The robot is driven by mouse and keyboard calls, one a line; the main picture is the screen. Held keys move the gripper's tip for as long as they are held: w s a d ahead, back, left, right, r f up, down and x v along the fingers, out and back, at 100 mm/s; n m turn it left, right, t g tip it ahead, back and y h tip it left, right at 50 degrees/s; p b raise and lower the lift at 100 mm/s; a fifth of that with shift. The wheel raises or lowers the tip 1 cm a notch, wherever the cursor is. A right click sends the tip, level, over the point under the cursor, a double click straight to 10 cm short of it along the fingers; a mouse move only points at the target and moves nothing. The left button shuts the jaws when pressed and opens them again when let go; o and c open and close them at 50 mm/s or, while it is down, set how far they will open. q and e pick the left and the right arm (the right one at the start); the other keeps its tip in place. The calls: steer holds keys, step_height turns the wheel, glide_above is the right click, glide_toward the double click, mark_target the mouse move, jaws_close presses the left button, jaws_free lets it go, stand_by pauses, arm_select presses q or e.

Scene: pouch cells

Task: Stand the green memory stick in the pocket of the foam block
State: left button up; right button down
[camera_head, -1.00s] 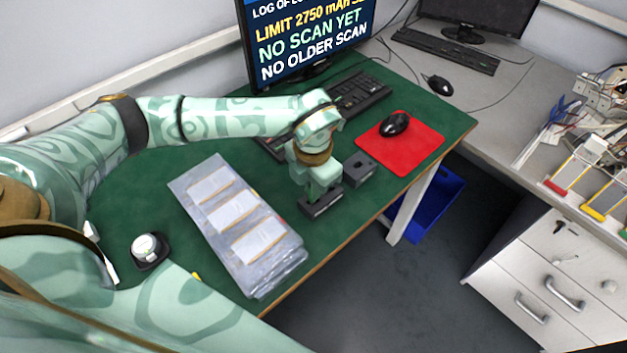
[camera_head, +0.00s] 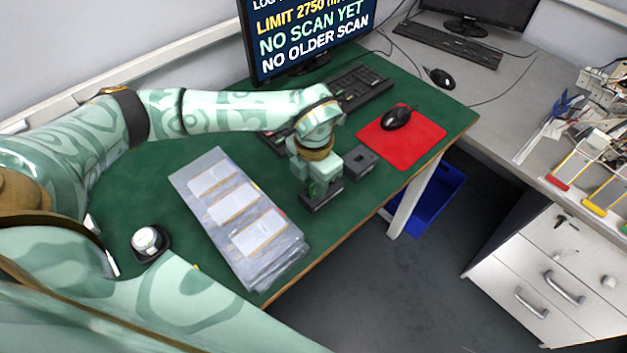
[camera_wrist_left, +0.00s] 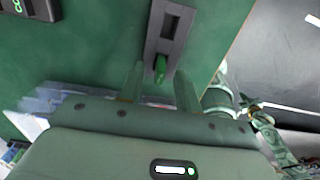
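The green memory stick (camera_wrist_left: 160,68) stands at the near part of the grey foam block (camera_wrist_left: 150,52) in the left wrist view. A patch of the stick also shows in the head view (camera_head: 312,189). Its lower end is hidden, so I cannot tell how deep it sits. A dark rectangular opening shows farther along the block. In the head view the foam block (camera_head: 322,203) is partly hidden by my left gripper (camera_head: 322,188). In the left wrist view this gripper (camera_wrist_left: 160,78) is open, with its fingers apart on either side of the stick and visible gaps.
Pouch cells in a clear tray (camera_head: 272,277) lie left of the block. A red mat (camera_head: 425,135) with a black mouse (camera_head: 397,117), a keyboard (camera_head: 362,87) and a monitor (camera_head: 310,35) are behind. The table's front edge is close to the block.

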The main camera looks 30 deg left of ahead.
arm_select(q)
step_height(320, 180, up, 16)
steer(key=p, duration=0.3)
steer(key=shift+f, duration=0.2)
